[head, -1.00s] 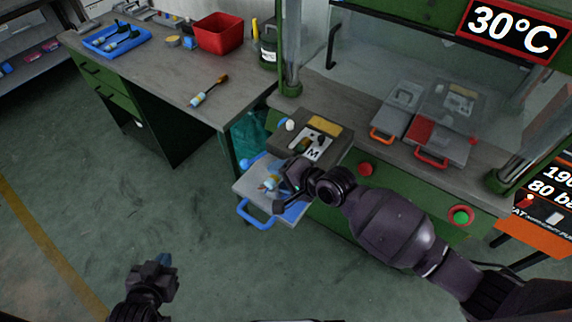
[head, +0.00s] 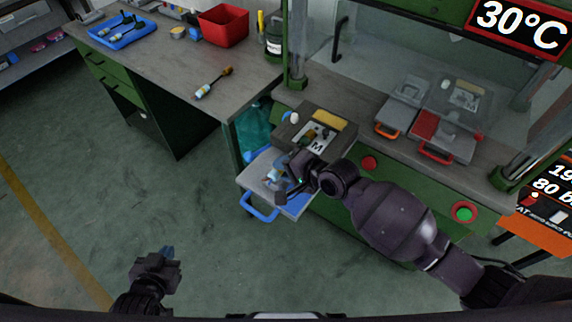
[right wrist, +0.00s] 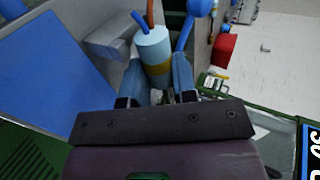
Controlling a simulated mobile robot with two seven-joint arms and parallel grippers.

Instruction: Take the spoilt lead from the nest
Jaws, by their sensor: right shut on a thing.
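My right gripper (head: 287,184) is over the blue-handled tray (head: 250,183) at the front of the bench. In the right wrist view its blue fingers (right wrist: 158,70) are shut on the lead (right wrist: 152,46), a pale blue cylinder with a yellow band. An orange wire and a blue wire show at its far end. The lead also shows in part in the head view (head: 273,175). The gripper hides much of the tray, so I cannot tell whether the lead still touches the nest. My left gripper (head: 160,262) is low over the floor, away from everything; its opening is unclear.
A block marked M (head: 318,147) stands behind my right gripper. Orange-handled (head: 405,108) and red-handled (head: 452,130) moulds lie to the right. Another lead (head: 213,84) lies on the left bench, with a blue tray (head: 104,40) and red bin (head: 224,27) behind it.

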